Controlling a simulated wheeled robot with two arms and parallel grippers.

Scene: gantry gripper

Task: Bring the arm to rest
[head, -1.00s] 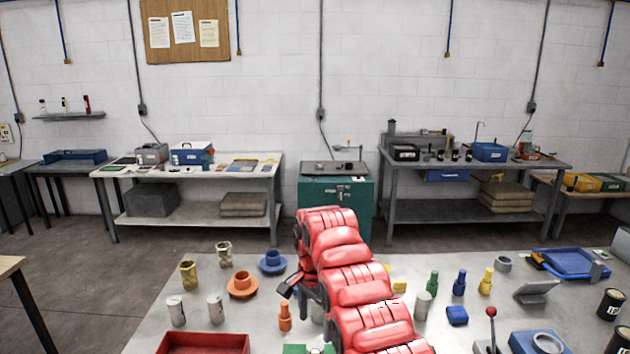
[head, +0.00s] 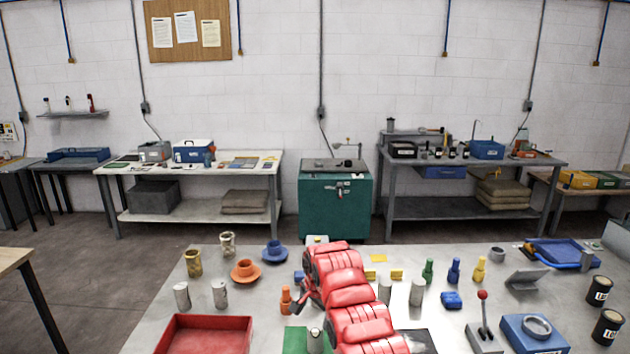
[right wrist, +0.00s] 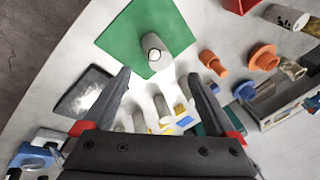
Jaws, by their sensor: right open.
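My right arm, red and padded, reaches over the worktable from the bottom of the head view. Its gripper (right wrist: 160,85) shows in the right wrist view with two dark fingers spread apart and nothing between them. In the head view the gripper is mostly hidden by the arm. Past the fingers, a grey cylinder (right wrist: 152,42) stands on a green mat (right wrist: 118,38). The mat also shows beside the arm in the head view (head: 294,340). My left arm and gripper are not in view.
A red tray (head: 205,322) lies left of the arm on the table. Near it stand an orange bottle (head: 286,300), orange (head: 245,271) and blue (head: 274,252) flanged parts and several cylinders. To the right are coloured bottles, a lever box (head: 484,335) and a blue tray (head: 562,252).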

